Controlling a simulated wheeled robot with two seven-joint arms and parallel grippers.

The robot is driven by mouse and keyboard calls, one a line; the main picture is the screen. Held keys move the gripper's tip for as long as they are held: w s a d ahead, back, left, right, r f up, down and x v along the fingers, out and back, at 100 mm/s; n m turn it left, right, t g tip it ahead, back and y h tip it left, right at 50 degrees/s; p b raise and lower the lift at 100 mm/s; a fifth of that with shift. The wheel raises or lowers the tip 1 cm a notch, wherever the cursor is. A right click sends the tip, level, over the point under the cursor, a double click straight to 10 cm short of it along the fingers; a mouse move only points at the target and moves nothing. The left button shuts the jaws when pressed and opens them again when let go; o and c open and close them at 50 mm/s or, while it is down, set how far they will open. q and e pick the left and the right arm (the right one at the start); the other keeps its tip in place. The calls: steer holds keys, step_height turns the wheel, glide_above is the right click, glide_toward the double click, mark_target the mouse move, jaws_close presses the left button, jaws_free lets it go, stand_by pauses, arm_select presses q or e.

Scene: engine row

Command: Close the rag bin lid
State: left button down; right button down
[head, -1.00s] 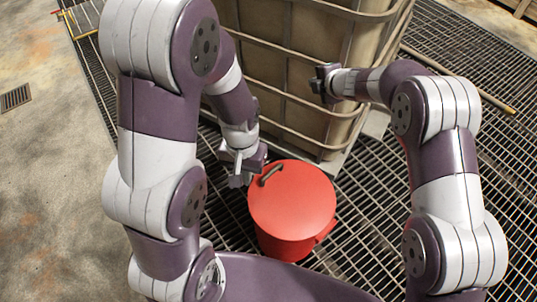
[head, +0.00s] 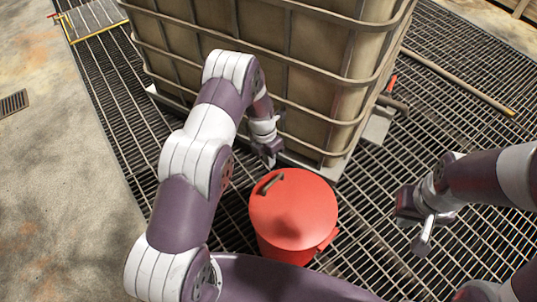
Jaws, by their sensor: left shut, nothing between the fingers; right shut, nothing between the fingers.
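The red rag bin (head: 278,248) stands on the grating in front of my base. Its round red lid (head: 300,208) lies flat over the top, with a dark handle (head: 271,184) near its upper left edge. No gap shows between lid and bin from here. My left gripper (head: 269,160) is shut and empty, just above the bin's far left rim in the picture, apart from the handle. My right gripper (head: 417,228) is shut and empty, off to the right of the bin.
A large caged tank (head: 260,70) on a pallet stands right behind the bin. A long pole (head: 460,80) lies on the grating (head: 470,120) at the right. Bare concrete floor (head: 60,190) is open at the left. A floor drain (head: 14,102) is at the far left.

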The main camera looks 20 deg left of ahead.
mark_target(273, 180)
arm_select(q)
steer(key=f, duration=0.2)
steer(key=f+b, duration=0.1)
steer(key=f, duration=0.2)
steer(key=d+f, duration=0.1)
steer(key=f, duration=0.2)
steer(key=shift+s+d+f+b, duration=0.1)
steer(key=shift+s+f+b, duration=0.15)
steer(key=shift+b, duration=0.1)
